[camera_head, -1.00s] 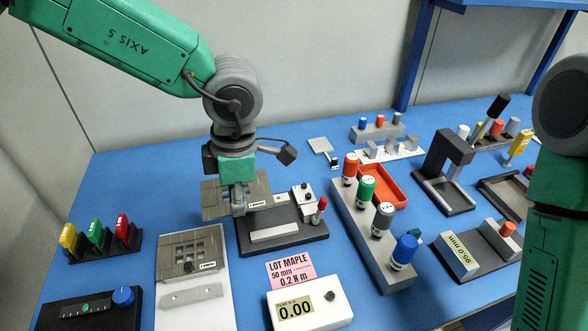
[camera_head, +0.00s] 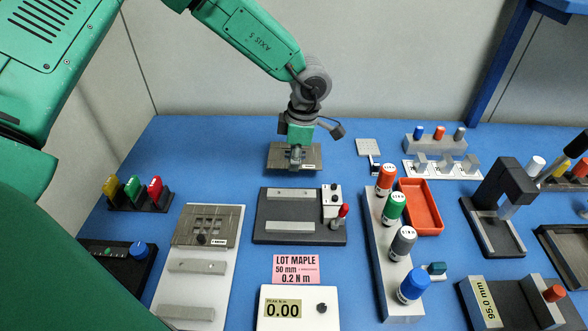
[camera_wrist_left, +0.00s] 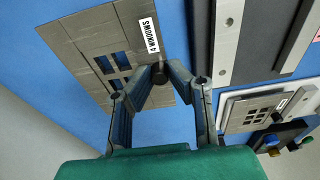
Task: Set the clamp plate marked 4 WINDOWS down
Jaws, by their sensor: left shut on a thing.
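The grey clamp plate marked 4 WINDOWS (camera_wrist_left: 104,58) shows its label, its window openings and a dark knob in the left wrist view. My left gripper (camera_wrist_left: 158,76) is shut on that knob. In the head view the plate (camera_head: 312,153) is under my left gripper (camera_head: 296,163), behind the dark fixture, over the blue bench. I cannot tell whether it touches the bench. The gripper hides part of the plate. My right gripper is not in view.
The dark fixture (camera_head: 300,209) has two light rails and a red-knobbed lever. A second windowed plate (camera_head: 208,224) lies on a white board (camera_head: 188,288) at front left. A row of coloured drivers (camera_head: 394,270) and a red tray (camera_head: 420,206) stand right. Blue bench is clear left of the held plate.

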